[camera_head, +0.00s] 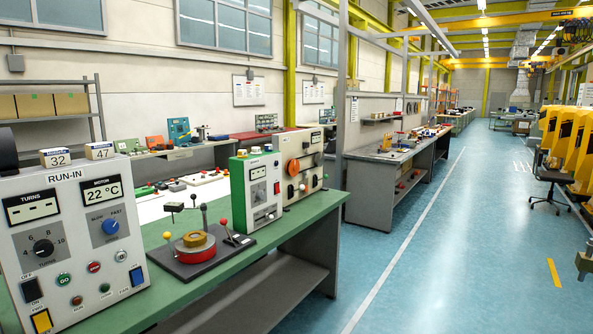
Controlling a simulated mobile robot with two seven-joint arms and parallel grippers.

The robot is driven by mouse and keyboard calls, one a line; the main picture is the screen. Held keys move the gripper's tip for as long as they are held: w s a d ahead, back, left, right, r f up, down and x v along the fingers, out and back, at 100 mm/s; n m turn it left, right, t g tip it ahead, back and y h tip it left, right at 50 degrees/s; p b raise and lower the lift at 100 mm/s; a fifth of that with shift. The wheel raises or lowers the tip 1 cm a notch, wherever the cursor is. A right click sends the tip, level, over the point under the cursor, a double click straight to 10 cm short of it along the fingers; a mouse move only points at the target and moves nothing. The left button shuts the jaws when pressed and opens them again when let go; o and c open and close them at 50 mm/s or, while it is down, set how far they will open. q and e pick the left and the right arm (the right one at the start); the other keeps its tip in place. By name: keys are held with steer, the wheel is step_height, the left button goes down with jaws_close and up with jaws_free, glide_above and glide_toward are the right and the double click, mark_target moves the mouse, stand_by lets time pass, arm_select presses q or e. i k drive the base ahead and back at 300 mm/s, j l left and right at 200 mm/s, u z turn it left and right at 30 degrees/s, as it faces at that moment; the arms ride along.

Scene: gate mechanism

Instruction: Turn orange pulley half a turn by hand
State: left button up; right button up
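A round orange disc (293,168), which looks like the orange pulley, sits on the front of a cream-coloured machine box (313,150) on the green bench. Dark round parts are on the same box to the right. The box's left side is partly hidden by a green and white control box (256,190). The pulley is small in view, and no mark of its angle can be made out. Neither of my grippers can be made out in the head view.
A RUN-IN panel (75,235) with knobs and buttons stands near left on the green bench (150,308). A dark base with a red and brass round part (195,246) and ball-topped posts stands between. Blue floor (440,260) is clear to the right; an office chair (550,185) stands farther back.

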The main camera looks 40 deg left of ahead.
mark_target(294, 167)
steer(key=i+j+u, duration=0.25)
steer(key=i, duration=0.6)
steer(key=i+u, duration=0.25)
steer(key=i, duration=1.3)
steer(key=i+l+u, duration=0.15)
steer(key=i, duration=0.5)
steer(key=i+l+u, duration=0.1)
steer(key=i+u, duration=0.35)
steer(key=i+l+u, duration=0.3)
steer(key=i+u, duration=0.2)
steer(key=i+l+u, duration=0.25)
steer(key=u, duration=0.2)
steer(key=i+l+u, duration=0.15)
steer(key=l+u, duration=0.25)
steer(key=i+l+u, duration=0.2)
steer(key=l+u, duration=0.2)
steer(key=l, duration=0.2)
steer(key=l+u, duration=0.2)
steer(key=l, duration=0.15)
steer(key=i, duration=0.05)
